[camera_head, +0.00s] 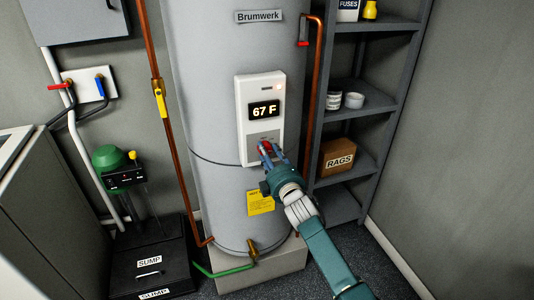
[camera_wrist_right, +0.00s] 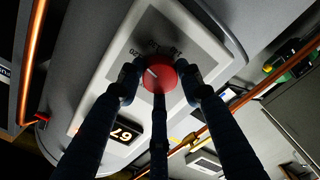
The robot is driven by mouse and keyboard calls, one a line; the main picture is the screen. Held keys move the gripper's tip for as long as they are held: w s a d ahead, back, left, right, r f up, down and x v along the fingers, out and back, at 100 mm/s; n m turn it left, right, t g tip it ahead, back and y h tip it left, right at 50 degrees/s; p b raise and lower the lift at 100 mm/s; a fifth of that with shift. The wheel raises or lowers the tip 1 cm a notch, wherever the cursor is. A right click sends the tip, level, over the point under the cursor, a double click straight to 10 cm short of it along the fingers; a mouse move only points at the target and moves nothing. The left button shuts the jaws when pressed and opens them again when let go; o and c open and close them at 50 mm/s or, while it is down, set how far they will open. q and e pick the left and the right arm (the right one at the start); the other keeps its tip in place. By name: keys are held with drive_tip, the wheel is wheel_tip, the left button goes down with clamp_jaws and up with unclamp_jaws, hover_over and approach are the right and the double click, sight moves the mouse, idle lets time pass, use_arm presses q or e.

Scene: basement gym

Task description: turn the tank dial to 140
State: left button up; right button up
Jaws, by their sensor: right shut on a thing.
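The grey tank (camera_head: 210,60) stands upright in the middle of the head view, with a white control panel (camera_head: 246,95) on its front. The panel's display (camera_head: 264,109) reads 67 F. A red dial (camera_wrist_right: 157,74) with a pale pointer mark sits on the panel; small numbers beside it are partly hidden. My right gripper (camera_head: 267,150) reaches the dial from the lower right. In the right wrist view its dark fingers (camera_wrist_right: 158,82) close around the dial's sides, shut on it. My left gripper is not in view.
Copper pipes (camera_head: 160,120) run beside the tank. A green sump pump (camera_head: 108,158) stands on a black SUMP lid (camera_head: 150,245) at left.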

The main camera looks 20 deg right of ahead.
drive_tip(key=m, duration=0.3)
drive_tip(key=shift+d+r+m, duration=0.15)
drive_tip(key=shift+d+m, duration=0.1)
drive_tip(key=shift+m, duration=0.15)
drive_tip(key=m+p, duration=0.1)
drive_tip(key=m, duration=0.3)
drive_tip(key=shift+m, duration=0.3)
drive_tip(key=shift+s+a+f+m, duration=0.1)
drive_tip(key=shift+f+m, duration=0.05)
drive_tip(key=shift+m, duration=1.1)
drive_tip(key=shift+w+a+f+m, duration=0.1)
drive_tip(key=shift+f+m, duration=0.1)
drive_tip(key=shift+m, duration=1.1)
drive_tip(key=shift+s+f+m, duration=0.1)
drive_tip(key=shift+f+m, duration=0.05)
drive_tip(key=shift+m, duration=1.1)
drive_tip(key=shift+a+f, duration=0.1)
drive_tip(key=shift+f, duration=0.05)
drive_tip(key=o, duration=1.1)
drive_tip(key=shift+o, duration=0.2)
